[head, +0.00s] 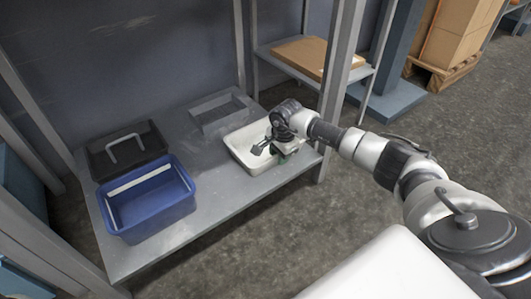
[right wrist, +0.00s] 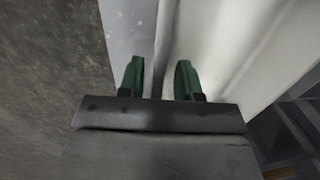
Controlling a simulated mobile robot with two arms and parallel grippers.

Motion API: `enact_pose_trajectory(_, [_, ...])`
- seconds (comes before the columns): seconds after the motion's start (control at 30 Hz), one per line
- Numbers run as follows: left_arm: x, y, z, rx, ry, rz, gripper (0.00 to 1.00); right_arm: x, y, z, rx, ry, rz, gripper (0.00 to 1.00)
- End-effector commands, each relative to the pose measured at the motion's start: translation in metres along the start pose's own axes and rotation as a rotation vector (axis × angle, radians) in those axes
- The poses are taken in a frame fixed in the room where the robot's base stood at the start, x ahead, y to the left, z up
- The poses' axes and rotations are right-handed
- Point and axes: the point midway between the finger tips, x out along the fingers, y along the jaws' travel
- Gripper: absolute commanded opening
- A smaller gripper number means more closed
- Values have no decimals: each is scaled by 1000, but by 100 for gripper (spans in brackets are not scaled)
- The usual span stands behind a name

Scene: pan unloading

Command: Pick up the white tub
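The white tub (head: 238,153) sits upright on the lower grey shelf, at its right end in the head view. My right gripper (head: 284,153) is at the tub's right side, and the wrist hides part of that side. In the right wrist view the tub (right wrist: 225,50) fills the right part. The two green fingertips (right wrist: 160,78) are apart, with the tub's side edge running between them. I cannot tell whether either finger touches it. My left gripper is not in view.
A blue bin (head: 150,215) and a black bin (head: 103,163) stand on the left of the shelf (head: 215,207). A grey open frame or tray (head: 205,128) lies behind the tub. A shelf post (head: 340,70) rises close to my right arm.

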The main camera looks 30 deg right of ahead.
Motion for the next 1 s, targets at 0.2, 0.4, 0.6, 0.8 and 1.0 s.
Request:
enact_pose_trajectory(0.2, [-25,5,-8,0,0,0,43,29,-1,1,2,-2,0,34])
enact_pose_trajectory(0.4, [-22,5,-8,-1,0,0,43,27,-1,1,1,-1,0,34])
enact_pose_trajectory(0.6, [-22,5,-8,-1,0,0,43,27,-1,1,1,-1,0,6])
enact_pose_trajectory(0.8, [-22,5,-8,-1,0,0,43,27,-1,1,1,-1,0,0])
enact_pose_trajectory(1.0, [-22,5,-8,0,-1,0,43,26,-1,1,1,-1,-2,0])
